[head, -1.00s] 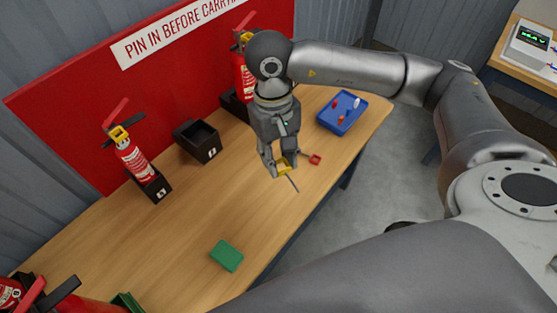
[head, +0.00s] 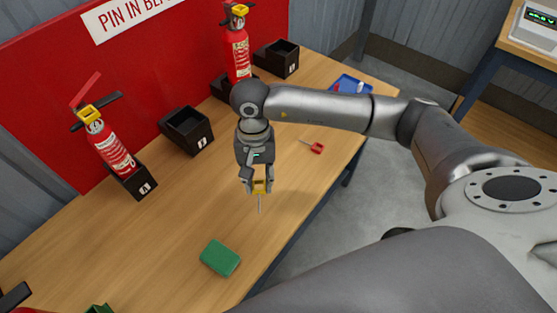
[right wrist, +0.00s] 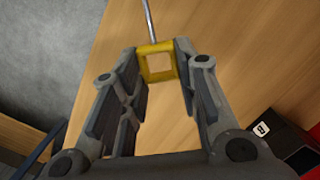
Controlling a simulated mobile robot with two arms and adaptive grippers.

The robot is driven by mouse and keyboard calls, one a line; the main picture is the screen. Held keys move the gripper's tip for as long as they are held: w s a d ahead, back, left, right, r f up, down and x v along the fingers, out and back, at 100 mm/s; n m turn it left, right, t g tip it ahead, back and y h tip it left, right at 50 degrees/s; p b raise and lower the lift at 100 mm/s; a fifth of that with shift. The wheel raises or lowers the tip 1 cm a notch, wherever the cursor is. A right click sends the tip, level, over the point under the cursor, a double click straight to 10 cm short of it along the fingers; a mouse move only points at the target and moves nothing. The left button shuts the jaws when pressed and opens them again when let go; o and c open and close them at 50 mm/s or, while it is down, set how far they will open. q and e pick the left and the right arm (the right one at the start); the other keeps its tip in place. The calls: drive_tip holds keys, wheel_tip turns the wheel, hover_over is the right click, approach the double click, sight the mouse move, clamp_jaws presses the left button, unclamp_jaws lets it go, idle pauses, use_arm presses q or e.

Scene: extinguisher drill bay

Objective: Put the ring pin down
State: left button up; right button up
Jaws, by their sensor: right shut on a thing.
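The ring pin (head: 260,187) has a yellow square ring and a thin metal rod. My right gripper (head: 258,189) is shut on its ring, with the rod pointing down over the wooden table (head: 190,220). In the right wrist view the yellow ring (right wrist: 157,47) sits between the fingertips, and its rod runs up out of the picture. The pin looks clear of the table, though I cannot tell its exact height. My left gripper is not in view.
A green block (head: 220,258) lies in front of the gripper. A red-headed pin (head: 316,148) lies to the right. Extinguishers (head: 112,150) (head: 238,52) and black holders (head: 187,130) (head: 277,58) line the red panel. A blue tray (head: 350,84) is partly hidden. Bare table lies left of the gripper.

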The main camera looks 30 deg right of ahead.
drive_tip(key=a+m+t+b, duration=0.2)
drive_tip(key=a+m+b, duration=0.6)
drive_tip(key=m, duration=1.8)
hover_over(237, 188)
drive_tip(key=s, duration=0.1)
drive_tip(key=f, duration=0.5)
drive_tip(key=f+p, duration=0.1)
drive_tip(key=f, duration=0.2)
drive_tip(key=shift+s+a, duration=0.1)
drive_tip(key=shift+a, duration=0.2)
drive_tip(key=shift+w+d+f, duration=0.35)
drive_tip(key=shift+w+f, duration=0.1)
drive_tip(key=shift+f, duration=0.2)
wheel_tip(237, 188, down, 2)
drive_tip(key=shift+f+p, duration=0.25)
drive_tip(key=shift+p, duration=0.1)
drive_tip(key=shift+f, duration=0.25)
